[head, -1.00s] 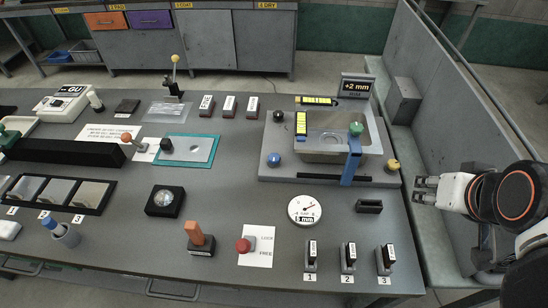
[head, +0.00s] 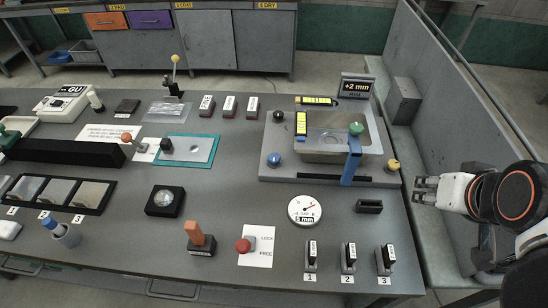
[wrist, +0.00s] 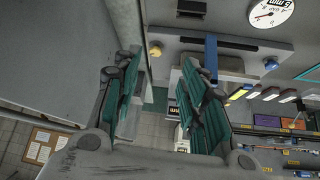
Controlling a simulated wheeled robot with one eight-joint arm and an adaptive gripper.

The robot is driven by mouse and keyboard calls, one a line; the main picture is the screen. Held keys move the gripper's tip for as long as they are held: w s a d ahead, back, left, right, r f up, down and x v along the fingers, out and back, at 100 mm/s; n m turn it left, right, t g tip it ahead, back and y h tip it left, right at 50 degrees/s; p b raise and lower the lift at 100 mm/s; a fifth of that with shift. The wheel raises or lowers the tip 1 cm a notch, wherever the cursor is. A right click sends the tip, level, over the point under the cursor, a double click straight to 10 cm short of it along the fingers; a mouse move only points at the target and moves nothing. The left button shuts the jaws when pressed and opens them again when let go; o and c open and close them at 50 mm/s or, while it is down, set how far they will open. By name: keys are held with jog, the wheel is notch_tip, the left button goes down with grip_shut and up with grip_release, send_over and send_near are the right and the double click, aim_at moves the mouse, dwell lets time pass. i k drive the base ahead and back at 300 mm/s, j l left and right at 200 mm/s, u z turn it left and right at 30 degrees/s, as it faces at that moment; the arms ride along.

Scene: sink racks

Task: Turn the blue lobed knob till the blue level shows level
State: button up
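The blue lobed knob (head: 273,160) sits at the near left corner of the grey sink unit's base. It also shows in the wrist view (wrist: 270,63). A level with a yellow vial (head: 301,122) stands at the sink's left rim, and another yellow vial (head: 316,100) lies along its back; the bubbles are too small to read. My gripper (head: 427,190) is right of the sink unit, well away from the knob. In the wrist view its two teal-padded fingers (wrist: 163,95) are wide apart with nothing between them.
A display (head: 357,87) reads +2 mm. A round dial (head: 304,211) lies in front. A grey wall runs along the right.

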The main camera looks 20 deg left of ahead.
aim_at(273, 159)
jog(key=j, duration=0.4)
jog(key=k+j+z, duration=0.1)
jog(key=j, duration=0.3)
jog(key=k+j, duration=0.1)
jog(key=j, duration=0.3)
jog(key=z, duration=0.05)
